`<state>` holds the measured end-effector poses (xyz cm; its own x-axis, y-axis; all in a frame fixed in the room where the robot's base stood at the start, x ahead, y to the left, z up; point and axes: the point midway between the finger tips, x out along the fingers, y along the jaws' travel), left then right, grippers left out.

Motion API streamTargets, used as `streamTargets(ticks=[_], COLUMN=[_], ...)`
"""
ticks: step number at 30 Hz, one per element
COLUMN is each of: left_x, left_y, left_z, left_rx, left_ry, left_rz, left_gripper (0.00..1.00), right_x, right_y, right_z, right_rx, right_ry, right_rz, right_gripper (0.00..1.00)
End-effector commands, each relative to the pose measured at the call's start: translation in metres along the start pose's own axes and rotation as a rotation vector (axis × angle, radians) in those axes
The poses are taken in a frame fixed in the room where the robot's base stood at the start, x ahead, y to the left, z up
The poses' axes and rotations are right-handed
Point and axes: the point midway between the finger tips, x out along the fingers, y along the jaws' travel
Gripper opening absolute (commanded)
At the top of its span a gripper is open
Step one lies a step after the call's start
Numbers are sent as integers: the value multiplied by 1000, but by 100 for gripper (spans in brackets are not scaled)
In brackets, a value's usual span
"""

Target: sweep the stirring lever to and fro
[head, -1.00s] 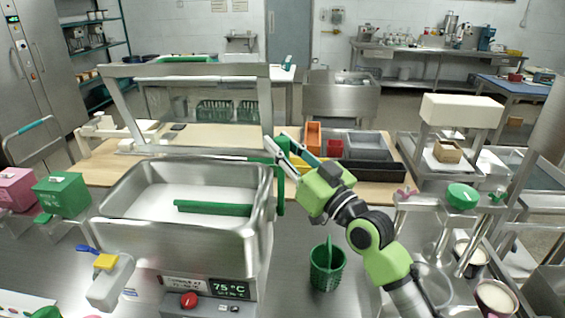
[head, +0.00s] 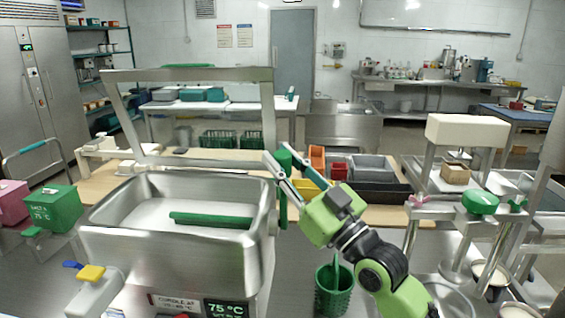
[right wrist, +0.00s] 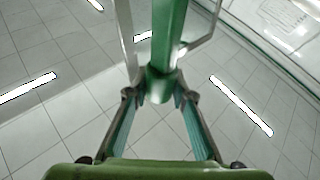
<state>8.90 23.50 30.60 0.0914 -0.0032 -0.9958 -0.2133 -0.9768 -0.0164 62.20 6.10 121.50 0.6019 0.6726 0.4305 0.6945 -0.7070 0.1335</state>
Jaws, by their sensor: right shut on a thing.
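The stirring lever (head: 283,208) is green and stands upright at the right side of the steel vat (head: 170,245). My right gripper (head: 277,155) is at its upper end, with one finger on either side. In the right wrist view the green lever (right wrist: 166,40) runs up from between the fingertips (right wrist: 158,92), and the gripper is shut on it. A green stirring bar (head: 210,219) lies across the inside of the vat, over pale contents. My left gripper is not in view.
A green basket (head: 334,290) stands right of the vat, below my right arm. A steel frame (head: 190,76) rises behind the vat. Coloured bins (head: 372,168) sit on the wooden bench beyond. A press with a green knob (head: 480,203) stands at right.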

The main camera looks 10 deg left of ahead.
Motion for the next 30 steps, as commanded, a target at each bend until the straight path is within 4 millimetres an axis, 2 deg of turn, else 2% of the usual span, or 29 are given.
streamTargets(ticks=[3, 4, 6, 15, 19, 23, 30], left_x=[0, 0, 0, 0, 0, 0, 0], left_y=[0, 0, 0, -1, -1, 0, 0], left_z=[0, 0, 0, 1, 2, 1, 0], left_rx=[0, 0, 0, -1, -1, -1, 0], left_ry=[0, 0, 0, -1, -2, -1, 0], left_rz=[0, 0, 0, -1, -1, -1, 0], left_gripper=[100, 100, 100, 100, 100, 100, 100], right_x=[0, 0, 0, 0, -7, -28, -79], right_y=[0, 0, 0, 0, 0, 0, 0], right_z=[1, 1, 1, 0, 1, 2, 2], right_rx=[-2, -2, -2, 0, 0, -2, -2], right_ry=[-2, -2, -2, -1, -2, -4, -7], right_rz=[0, 0, 0, 0, 1, 0, 0], right_gripper=[0, 25, 41, 41, 41, 41, 41])
